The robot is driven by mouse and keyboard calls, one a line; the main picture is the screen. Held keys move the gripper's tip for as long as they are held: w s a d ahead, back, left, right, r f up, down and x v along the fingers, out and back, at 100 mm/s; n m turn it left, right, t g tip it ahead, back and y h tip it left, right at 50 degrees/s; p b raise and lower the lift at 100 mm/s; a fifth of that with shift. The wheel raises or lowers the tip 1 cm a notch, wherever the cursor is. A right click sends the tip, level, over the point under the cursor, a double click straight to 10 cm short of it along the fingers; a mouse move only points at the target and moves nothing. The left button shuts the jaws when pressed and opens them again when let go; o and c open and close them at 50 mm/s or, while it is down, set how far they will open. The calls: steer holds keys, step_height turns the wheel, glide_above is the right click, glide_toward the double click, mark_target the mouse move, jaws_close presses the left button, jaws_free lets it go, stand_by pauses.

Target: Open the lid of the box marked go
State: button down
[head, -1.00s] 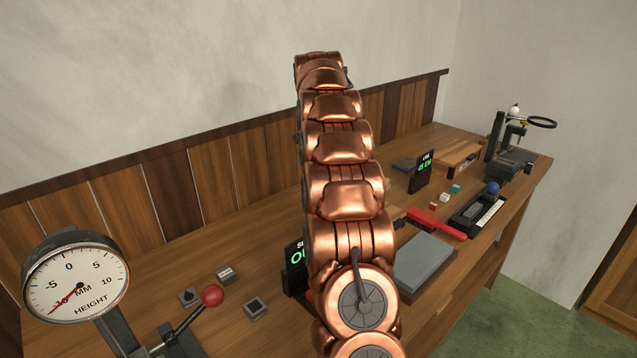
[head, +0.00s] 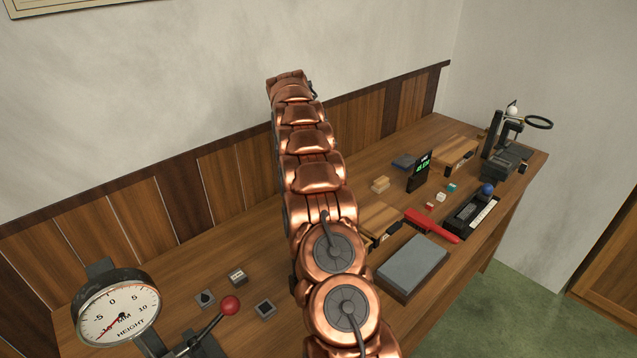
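Two light wooden boxes with closed-looking tops stand on the bench. One box (head: 380,219) is just right of my arm, partly hidden by it. The other box (head: 455,152) is farther back on the right, with a dark part on its front. I cannot read a "go" mark on either. My copper arm rises through the middle of the head view and hides part of the bench. My gripper does not show in this view.
A grey slab (head: 412,265), red tool (head: 432,225), black display (head: 419,172) and magnifier stand (head: 505,145) are on the right.

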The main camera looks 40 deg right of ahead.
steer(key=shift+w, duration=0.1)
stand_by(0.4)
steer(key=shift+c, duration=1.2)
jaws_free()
